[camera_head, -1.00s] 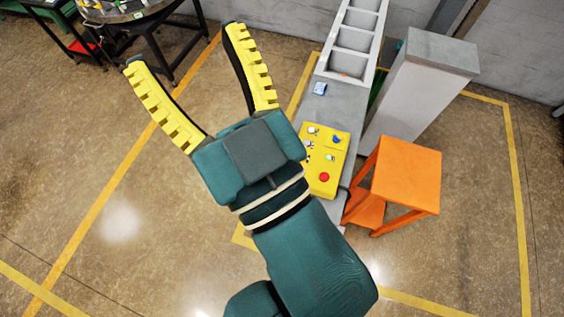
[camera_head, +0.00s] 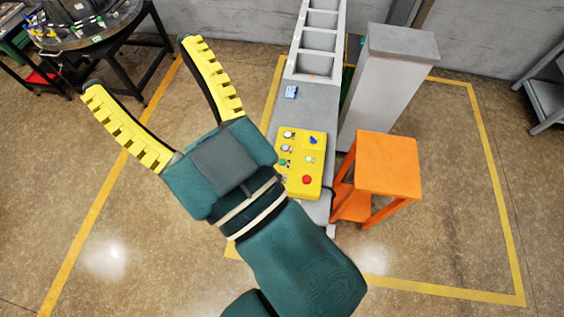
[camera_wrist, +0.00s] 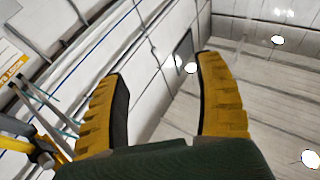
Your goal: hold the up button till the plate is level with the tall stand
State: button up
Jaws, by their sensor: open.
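A yellow control box (camera_head: 304,178) with several small knobs and buttons and a large red button (camera_head: 307,180) sits on a grey base. I cannot read which one is the up button. The tall grey stand (camera_head: 403,42) is upright behind an orange stool-like stand (camera_head: 388,165) with a flat square top, which is clearly lower. I cannot tell for certain which surface is the plate. My gripper (camera_head: 132,64) is open and empty, left of the box in the picture, fingers pointing away from it. In the wrist view the open fingers (camera_wrist: 163,85) face wall and ceiling.
A grey ladder-like frame (camera_head: 319,40) rises behind the box, with a small blue item (camera_head: 291,92) at its foot. A round dark table (camera_head: 100,32) with items is at upper left. A grey shelf (camera_head: 548,104) is at far right.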

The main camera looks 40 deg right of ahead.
dwell(0.3)
grip_shut()
dwell(1.4)
